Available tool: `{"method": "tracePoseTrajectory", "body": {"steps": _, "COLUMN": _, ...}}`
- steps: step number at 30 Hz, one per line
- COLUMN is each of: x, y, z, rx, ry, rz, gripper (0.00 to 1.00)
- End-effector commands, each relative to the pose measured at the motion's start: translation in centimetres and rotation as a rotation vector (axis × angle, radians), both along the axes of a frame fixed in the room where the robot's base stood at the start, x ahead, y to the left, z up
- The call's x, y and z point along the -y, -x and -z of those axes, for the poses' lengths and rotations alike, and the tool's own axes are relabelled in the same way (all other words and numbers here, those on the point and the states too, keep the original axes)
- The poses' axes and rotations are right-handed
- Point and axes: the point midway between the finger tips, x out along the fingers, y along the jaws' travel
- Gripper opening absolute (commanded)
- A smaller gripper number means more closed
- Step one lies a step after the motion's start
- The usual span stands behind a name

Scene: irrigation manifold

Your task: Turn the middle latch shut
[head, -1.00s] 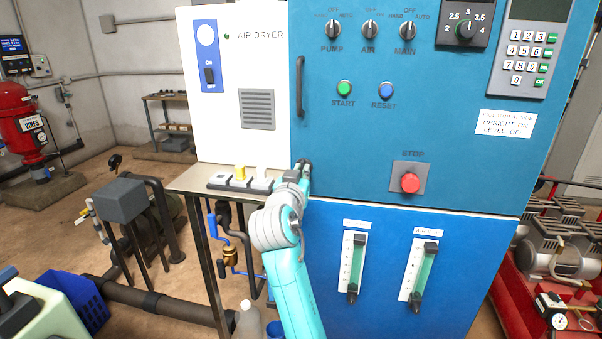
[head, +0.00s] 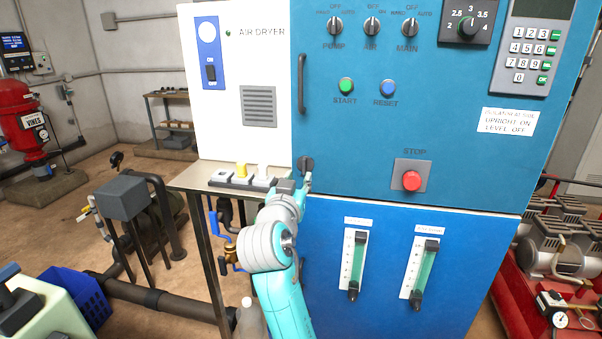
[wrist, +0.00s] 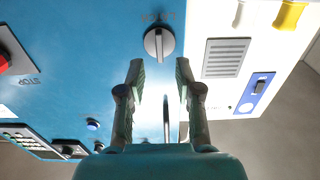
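The latch is a round dark grey knob with a pale raised bar, on the blue cabinet front. In the wrist view the latch (wrist: 158,43) lies just beyond my fingertips, its bar roughly vertical, with a faint label beside it. In the head view the latch (head: 306,163) shows just above my gripper (head: 299,184), low on the panel near the white cabinet. In the wrist view my gripper (wrist: 160,75) is open, its two fingers apart with nothing between the tips. The fingers appear clear of the latch.
A dark vertical door handle (head: 301,84) is above the latch. A small shelf (head: 188,178) with white and yellow switches (head: 241,172) sits left of my gripper. The red stop button (head: 411,181) is to the right. The panel between is clear.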

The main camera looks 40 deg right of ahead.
Motion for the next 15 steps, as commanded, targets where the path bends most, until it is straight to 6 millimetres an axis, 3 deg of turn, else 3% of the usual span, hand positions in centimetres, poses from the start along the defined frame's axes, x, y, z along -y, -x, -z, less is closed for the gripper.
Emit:
{"method": "tracePoseTrajectory", "body": {"steps": 7, "x": -3.6, "y": 2.7, "z": 0.0, "rx": -0.001, "ry": -0.001, "rz": -0.002, "gripper": 0.34}}
{"method": "tracePoseTrajectory", "body": {"steps": 15, "x": -5.1, "y": 3.9, "z": 0.0, "rx": -0.001, "ry": 0.000, "rz": 0.000, "gripper": 0.34}}
